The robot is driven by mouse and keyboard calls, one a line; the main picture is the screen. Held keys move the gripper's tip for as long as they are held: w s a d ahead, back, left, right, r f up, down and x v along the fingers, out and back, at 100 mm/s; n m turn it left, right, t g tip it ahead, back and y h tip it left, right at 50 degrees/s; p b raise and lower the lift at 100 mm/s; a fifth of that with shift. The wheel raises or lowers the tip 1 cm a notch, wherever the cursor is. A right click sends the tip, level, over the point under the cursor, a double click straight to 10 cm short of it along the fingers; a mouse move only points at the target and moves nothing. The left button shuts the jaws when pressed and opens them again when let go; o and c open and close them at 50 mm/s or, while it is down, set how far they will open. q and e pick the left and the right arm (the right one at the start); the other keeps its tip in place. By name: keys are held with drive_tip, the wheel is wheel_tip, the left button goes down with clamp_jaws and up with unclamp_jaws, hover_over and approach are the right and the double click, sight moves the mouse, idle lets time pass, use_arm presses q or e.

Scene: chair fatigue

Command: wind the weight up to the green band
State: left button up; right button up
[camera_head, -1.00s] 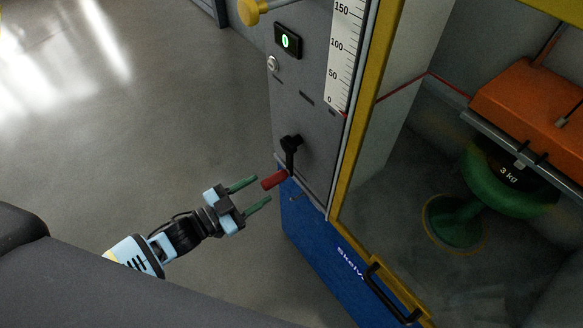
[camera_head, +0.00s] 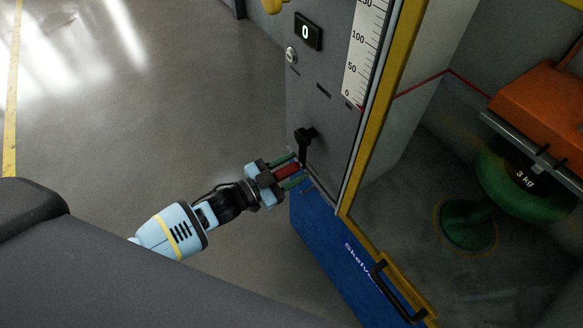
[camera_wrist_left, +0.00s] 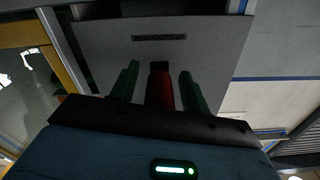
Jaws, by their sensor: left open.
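The crank has a black arm (camera_head: 304,146) on the grey machine panel and a red handle (camera_head: 287,171). My left gripper (camera_head: 297,167) is open, its green fingers on either side of the red handle. In the left wrist view the red handle (camera_wrist_left: 160,88) stands between the fingers, with a gap on both sides. Behind the yellow frame an orange block (camera_head: 540,105) sits over a green stool (camera_head: 510,195); a dark part between them is marked 3 kg (camera_head: 524,178). The white scale (camera_head: 365,55) shows a red mark near 0. No green band shows. My right gripper is out of view.
A display (camera_head: 307,32) on the panel reads 0, with a round lock (camera_head: 291,55) below it. A yellow knob (camera_head: 273,5) sticks out at the top. The blue base (camera_head: 325,250) and a black door handle (camera_head: 395,290) lie below. The floor at left is clear.

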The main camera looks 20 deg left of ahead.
use_arm(q)
drive_tip(key=shift+c, duration=0.3)
clamp_jaws()
drive_tip(key=shift+a, duration=0.15)
